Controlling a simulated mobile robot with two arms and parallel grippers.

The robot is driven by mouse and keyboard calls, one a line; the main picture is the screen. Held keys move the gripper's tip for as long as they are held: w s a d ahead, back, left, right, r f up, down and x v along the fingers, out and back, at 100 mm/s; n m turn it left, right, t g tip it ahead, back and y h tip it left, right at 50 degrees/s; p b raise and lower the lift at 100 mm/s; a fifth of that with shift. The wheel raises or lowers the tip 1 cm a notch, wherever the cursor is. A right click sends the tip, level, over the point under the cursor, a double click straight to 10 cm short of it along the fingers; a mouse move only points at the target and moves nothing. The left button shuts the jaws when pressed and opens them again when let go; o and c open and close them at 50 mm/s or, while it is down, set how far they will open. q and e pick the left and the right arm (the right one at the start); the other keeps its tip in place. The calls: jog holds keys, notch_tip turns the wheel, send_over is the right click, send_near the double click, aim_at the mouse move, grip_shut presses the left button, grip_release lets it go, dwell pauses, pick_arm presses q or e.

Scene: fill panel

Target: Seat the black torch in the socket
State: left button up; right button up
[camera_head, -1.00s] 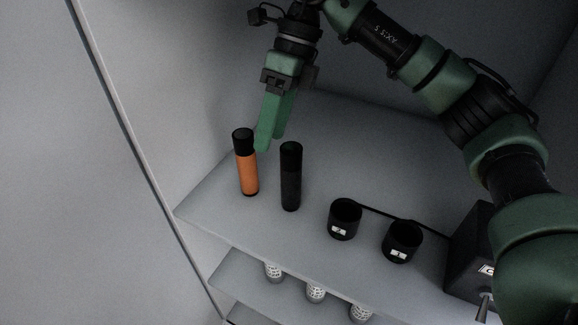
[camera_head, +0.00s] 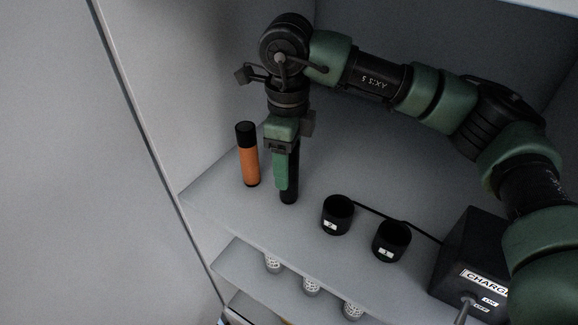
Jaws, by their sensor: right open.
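The black torch (camera_head: 294,172) stands upright on the shelf, partly hidden behind my right gripper. My right gripper (camera_head: 281,186) is open and points down, its green finger in front of the torch's left side. I cannot tell whether it touches the torch. Two black round sockets stand to the right, both looking empty: one labelled 2 (camera_head: 338,215) and one labelled 1 (camera_head: 391,241). My left gripper is not in view.
An orange torch with a black cap (camera_head: 248,154) stands just left of my right gripper. A black charger box (camera_head: 470,262) is at the right, with a cable to the sockets. Several white bulb-like things (camera_head: 311,286) sit on the lower shelf (camera_head: 237,262). The shelf behind the sockets is clear.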

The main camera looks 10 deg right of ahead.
jog(key=shift+f, duration=1.05)
grip_shut()
jog(key=shift+r, duration=0.1)
